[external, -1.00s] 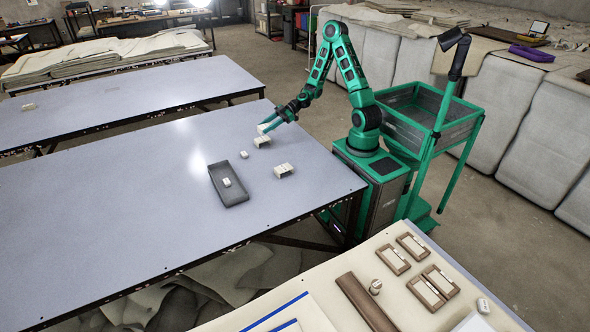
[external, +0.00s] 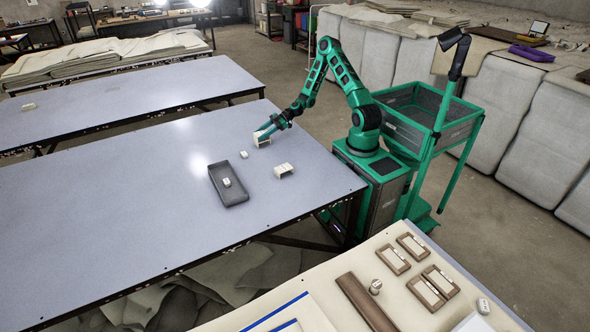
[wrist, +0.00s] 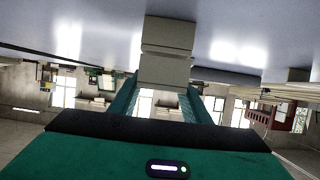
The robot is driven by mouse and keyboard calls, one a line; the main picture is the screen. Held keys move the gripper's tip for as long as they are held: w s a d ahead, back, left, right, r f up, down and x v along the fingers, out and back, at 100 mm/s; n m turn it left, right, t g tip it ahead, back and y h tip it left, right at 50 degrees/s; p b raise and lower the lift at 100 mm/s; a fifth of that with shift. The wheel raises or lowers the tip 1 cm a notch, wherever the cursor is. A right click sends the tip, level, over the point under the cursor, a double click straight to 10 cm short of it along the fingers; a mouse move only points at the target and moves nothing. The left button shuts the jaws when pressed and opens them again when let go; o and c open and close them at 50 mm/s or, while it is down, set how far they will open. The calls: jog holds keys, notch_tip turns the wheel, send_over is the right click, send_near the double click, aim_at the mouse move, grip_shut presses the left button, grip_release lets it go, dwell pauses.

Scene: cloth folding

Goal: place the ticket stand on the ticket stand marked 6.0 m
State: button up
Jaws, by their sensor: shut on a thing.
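My gripper (external: 265,133) is low over the far right part of the grey table, its fingers around a pale ticket stand. In the wrist view, which looks upside down, the held stand (wrist: 164,70) sits between the two teal fingers. A second pale stand (wrist: 170,33) lies directly against it on the table side, with a thin dark line between them; I cannot tell whether they touch. The lower stand also shows in the external view (external: 263,141), under the fingers. Another pale stand (external: 284,171) stands apart, nearer the table's right edge. No marking is readable.
A dark tray (external: 233,198) holding a small white piece lies on the grey table (external: 130,215). Another small white piece (external: 244,155) lies between the tray and the gripper. The table's left side is clear.

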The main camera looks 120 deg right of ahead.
jog(key=shift+f, duration=0.1)
jog(key=o, duration=1)
